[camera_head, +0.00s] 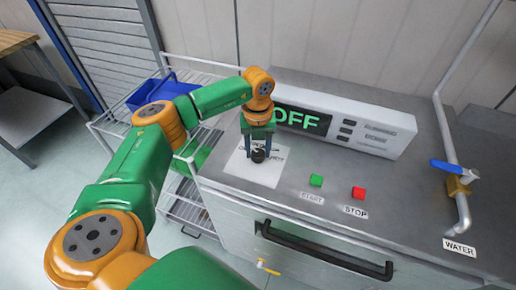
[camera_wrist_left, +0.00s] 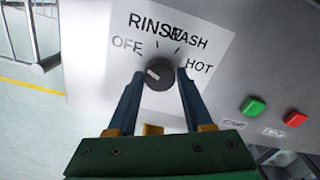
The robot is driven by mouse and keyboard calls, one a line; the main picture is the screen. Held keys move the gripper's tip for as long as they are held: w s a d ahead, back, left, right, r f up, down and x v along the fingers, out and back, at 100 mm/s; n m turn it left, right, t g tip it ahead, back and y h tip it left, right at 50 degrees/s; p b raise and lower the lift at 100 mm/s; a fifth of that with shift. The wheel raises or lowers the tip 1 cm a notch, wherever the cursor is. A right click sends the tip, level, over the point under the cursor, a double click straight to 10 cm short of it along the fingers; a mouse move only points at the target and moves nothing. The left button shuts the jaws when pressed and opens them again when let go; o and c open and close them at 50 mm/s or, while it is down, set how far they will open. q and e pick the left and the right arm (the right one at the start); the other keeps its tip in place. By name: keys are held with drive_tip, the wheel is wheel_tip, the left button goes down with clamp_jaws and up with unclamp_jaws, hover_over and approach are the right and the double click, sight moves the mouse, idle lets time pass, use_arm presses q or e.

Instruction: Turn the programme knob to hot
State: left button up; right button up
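The black programme knob (camera_wrist_left: 160,76) sits on a white dial plate (camera_wrist_left: 112,60) marked OFF, RINSE, WASH and HOT. Its white mark is on the left side, towards OFF. In the head view the knob (camera_head: 258,156) is small and partly covered by my fingers. My left gripper (camera_head: 258,150) points down over the plate. In the wrist view the fingers of my left gripper (camera_wrist_left: 160,76) stand on either side of the knob, with a narrow gap on each side. It is open. My right gripper is not in view.
The display box (camera_head: 350,127) behind the plate reads OFF. A green START button (camera_head: 316,180) and a red STOP button (camera_head: 358,193) lie to the right. A water pipe with a blue-handled valve (camera_head: 452,168) stands further right. A black handle (camera_head: 325,252) runs along the front.

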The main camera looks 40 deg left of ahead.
use_arm(q)
clamp_jaws()
